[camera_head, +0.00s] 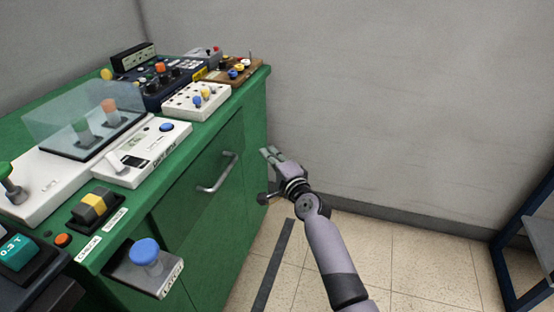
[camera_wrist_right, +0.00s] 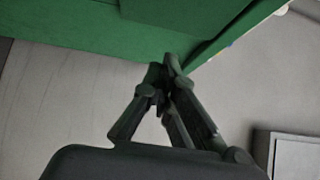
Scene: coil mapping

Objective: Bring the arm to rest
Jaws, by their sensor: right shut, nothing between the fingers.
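My right arm comes in from the bottom right in the head view. My right gripper (camera_head: 268,153) is beside the green cabinet (camera_head: 190,235), to the right of its front, over the floor. The right wrist view shows the same gripper (camera_wrist_right: 170,62) with its fingertips together and nothing between them. The green cabinet side (camera_wrist_right: 110,25) fills the top of that view; whether the fingertips touch it I cannot tell. My left gripper is not in view.
The cabinet top carries a white panel with a blue button (camera_head: 140,152), a white box with knobs (camera_head: 196,101) and a dark control box (camera_head: 160,85). A blue knob on a bracket (camera_head: 146,252) juts out in front. A blue frame (camera_head: 508,270) stands at the right. Floor between is free.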

